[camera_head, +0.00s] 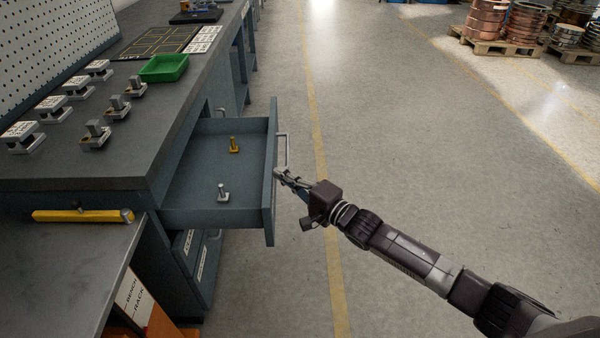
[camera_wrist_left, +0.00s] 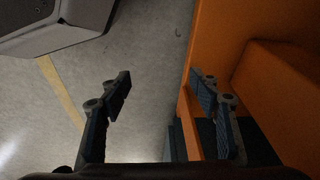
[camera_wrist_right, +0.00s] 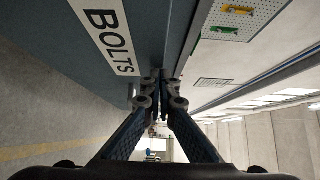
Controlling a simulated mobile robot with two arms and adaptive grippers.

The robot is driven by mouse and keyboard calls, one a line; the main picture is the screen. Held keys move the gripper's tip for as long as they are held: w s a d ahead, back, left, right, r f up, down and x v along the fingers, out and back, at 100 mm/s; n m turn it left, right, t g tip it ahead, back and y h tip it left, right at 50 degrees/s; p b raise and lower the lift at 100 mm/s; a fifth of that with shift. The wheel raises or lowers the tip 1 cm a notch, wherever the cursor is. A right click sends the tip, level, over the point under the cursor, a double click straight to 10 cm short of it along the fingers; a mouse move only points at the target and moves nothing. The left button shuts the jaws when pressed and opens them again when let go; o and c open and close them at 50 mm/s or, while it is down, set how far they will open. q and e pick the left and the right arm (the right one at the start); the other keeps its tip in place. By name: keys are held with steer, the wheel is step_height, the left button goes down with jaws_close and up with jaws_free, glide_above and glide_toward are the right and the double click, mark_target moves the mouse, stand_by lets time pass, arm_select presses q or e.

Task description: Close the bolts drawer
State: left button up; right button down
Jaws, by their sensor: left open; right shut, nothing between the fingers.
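The bolts drawer (camera_head: 203,185) is pulled out from the grey-blue workbench, with a silver bolt (camera_head: 223,193) and an orange-yellow bolt (camera_head: 234,145) standing inside. Its front has a bar handle (camera_head: 284,150). My right gripper (camera_head: 279,173) is shut and empty at the outer side of the drawer front, close to the handle; I cannot tell whether it touches. In the right wrist view the front bears a white BOLTS label (camera_wrist_right: 108,37) beside the fingers (camera_wrist_right: 160,80). My left gripper shows only in the left wrist view (camera_wrist_left: 165,85), open and empty, near an orange surface (camera_wrist_left: 215,40).
Lower drawers (camera_head: 195,255) are shut. The floor (camera_head: 420,140) right of the drawer is clear. Copper coils (camera_head: 487,20) stand on pallets far off.

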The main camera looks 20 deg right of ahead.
arm_select(q)
step_height(320, 180, up, 6)
steer(key=w+b, duration=0.1)
steer(key=b, duration=0.1)
steer(key=shift+w+a, duration=0.15)
steer(key=shift+w, duration=0.1)
arm_select(e)
steer(key=w+a, duration=0.3)
steer(key=a, duration=0.8)
steer(key=w+a, duration=0.3)
steer(key=a, duration=0.7)
steer(key=shift+a, duration=0.35)
steer(key=shift+d, duration=0.1)
